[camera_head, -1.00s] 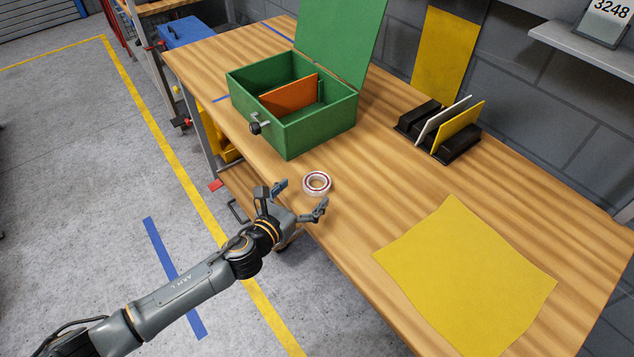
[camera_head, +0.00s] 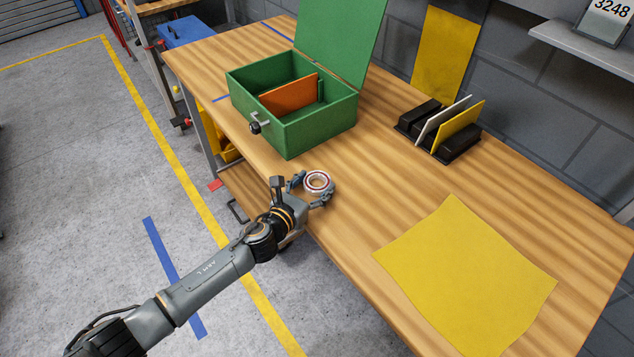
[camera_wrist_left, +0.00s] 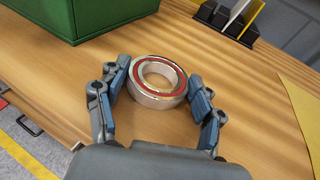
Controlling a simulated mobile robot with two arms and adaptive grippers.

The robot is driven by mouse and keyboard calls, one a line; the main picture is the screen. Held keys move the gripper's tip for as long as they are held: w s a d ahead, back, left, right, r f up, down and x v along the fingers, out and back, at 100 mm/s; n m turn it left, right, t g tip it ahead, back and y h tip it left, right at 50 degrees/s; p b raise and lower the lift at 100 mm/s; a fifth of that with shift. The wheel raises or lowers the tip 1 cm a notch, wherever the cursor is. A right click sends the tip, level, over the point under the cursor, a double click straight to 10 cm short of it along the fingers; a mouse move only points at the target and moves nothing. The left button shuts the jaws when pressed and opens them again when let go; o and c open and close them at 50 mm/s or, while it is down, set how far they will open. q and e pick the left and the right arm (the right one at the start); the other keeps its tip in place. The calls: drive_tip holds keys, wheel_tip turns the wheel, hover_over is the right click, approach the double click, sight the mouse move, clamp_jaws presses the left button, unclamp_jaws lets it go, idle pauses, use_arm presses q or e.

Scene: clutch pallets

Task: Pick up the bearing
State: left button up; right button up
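The bearing (camera_head: 318,182) is a silver ring with a red inner band, lying flat on the wooden table near its front edge. It also shows in the left wrist view (camera_wrist_left: 141,93). My left gripper (camera_head: 314,188) is around it, with one finger on each side. In the left wrist view the fingers (camera_wrist_left: 160,88) are spread; the left fingertip is very close to the ring, and I cannot tell if it touches. A small gap shows on the right side. My right gripper is not in view.
An open green box (camera_head: 318,133) with an orange divider (camera_head: 289,95) stands behind the bearing. A black holder (camera_head: 458,150) with upright plates is at the back right. A yellow sheet (camera_head: 465,280) lies on the right. Bare table surrounds the bearing.

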sight(312, 175)
use_arm(q)
drive_tip(key=shift+c, duration=1.3)
drive_tip(key=shift+r, duration=0.1)
drive_tip(key=shift+r, duration=0.2)
drive_tip(key=r, duration=0.1)
drive_tip(key=r+p, duration=0.1)
drive_tip(key=r, duration=0.1)
drive_tip(key=shift+s+a+r, duration=0.15)
drive_tip(key=shift+s+r, duration=0.1)
drive_tip(key=shift+r, duration=0.1)
drive_tip(key=s+a+r, duration=0.5)
drive_tip(key=s+r, duration=0.4)
drive_tip(key=s, duration=0.4)
drive_tip(key=s+a+r+n+t+y, duration=0.1)
drive_tip(key=a+r+n+y, duration=0.1)
drive_tip(key=a, duration=0.5)
drive_tip(key=s+a+r+n+t+y, duration=0.1)
drive_tip(key=a+r+n+y, duration=0.2)
drive_tip(key=a+y, duration=0.3)
drive_tip(key=shift+s+a+n, duration=0.2)
drive_tip(key=shift+a+n, duration=0.3)
drive_tip(key=shift+a, duration=0.1)
drive_tip(key=shift+a+f, duration=0.1)
